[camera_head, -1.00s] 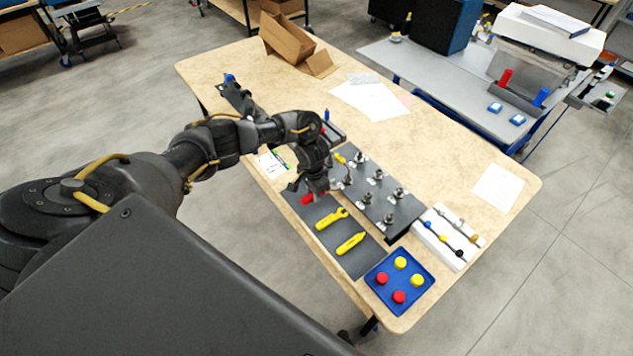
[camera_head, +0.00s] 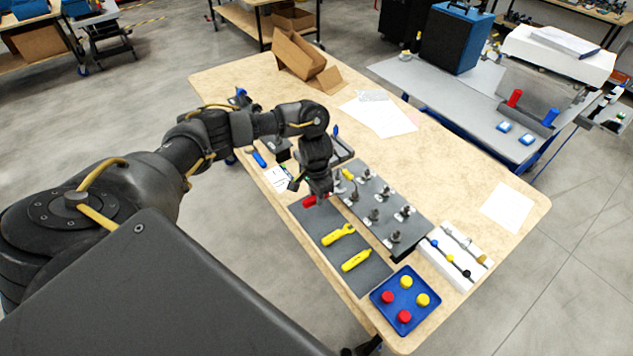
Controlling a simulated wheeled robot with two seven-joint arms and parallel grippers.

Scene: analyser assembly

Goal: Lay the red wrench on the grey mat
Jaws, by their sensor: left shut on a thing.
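The red wrench (camera_head: 309,201) shows only in part, as a short red piece at the far end of the grey mat (camera_head: 373,279). My left gripper (camera_head: 321,197) points down over that end of the mat and is shut on the red wrench. The jaws hide the rest of the wrench, and I cannot tell whether it touches the mat. A yellow wrench (camera_head: 339,235) and another yellow tool (camera_head: 356,260) lie on the mat. My right gripper is not in view.
A dark plate with several metal fittings (camera_head: 376,215) lies right of the mat. A blue tray (camera_head: 388,315) with red and yellow caps and a white rack (camera_head: 440,256) stand at the near end. A cardboard box (camera_head: 298,55) stands at the far end.

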